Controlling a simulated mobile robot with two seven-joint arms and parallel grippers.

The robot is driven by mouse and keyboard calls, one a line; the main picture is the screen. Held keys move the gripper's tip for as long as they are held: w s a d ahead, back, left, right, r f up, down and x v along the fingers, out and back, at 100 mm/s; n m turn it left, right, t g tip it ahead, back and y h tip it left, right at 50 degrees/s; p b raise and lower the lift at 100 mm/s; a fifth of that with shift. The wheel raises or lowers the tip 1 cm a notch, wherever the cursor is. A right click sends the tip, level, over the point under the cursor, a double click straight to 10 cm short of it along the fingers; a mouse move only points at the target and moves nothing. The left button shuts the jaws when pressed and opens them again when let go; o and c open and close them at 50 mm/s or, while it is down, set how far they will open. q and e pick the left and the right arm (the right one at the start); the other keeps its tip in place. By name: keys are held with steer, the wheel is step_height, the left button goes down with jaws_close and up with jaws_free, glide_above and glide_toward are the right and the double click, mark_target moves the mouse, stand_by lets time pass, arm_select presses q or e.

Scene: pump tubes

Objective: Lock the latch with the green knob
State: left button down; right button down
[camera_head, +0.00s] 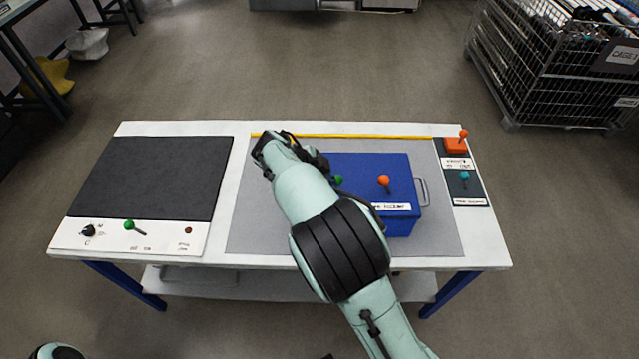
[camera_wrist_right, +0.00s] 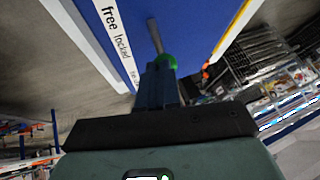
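A blue box (camera_head: 372,165) stands on the grey mat. It carries a latch with a green knob (camera_head: 338,180) and, to the right, a lever with an orange knob (camera_head: 384,181). In the right wrist view the green knob (camera_wrist_right: 168,61) tops a grey rod, beside a white strip reading "free" and "locked" (camera_wrist_right: 117,32). My right gripper (camera_wrist_right: 160,76) has its fingers close together at the green knob and appears shut on it. In the head view my right arm covers the gripper and part of the box. My left gripper is out of view.
Another green-knobbed lever (camera_head: 129,225) is on the white panel at the table's left, below a black pad (camera_head: 150,178). An orange lever (camera_head: 463,134) and a teal lever (camera_head: 465,175) stand at the right edge. The box has a side handle (camera_head: 423,191).

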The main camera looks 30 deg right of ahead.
steer(key=shift+s+d+f, duration=0.15)
steer(key=shift+s+d, duration=0.1)
steer(key=shift+s, duration=0.05)
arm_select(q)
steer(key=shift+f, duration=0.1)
arm_select(e)
steer(key=shift+w, duration=0.15)
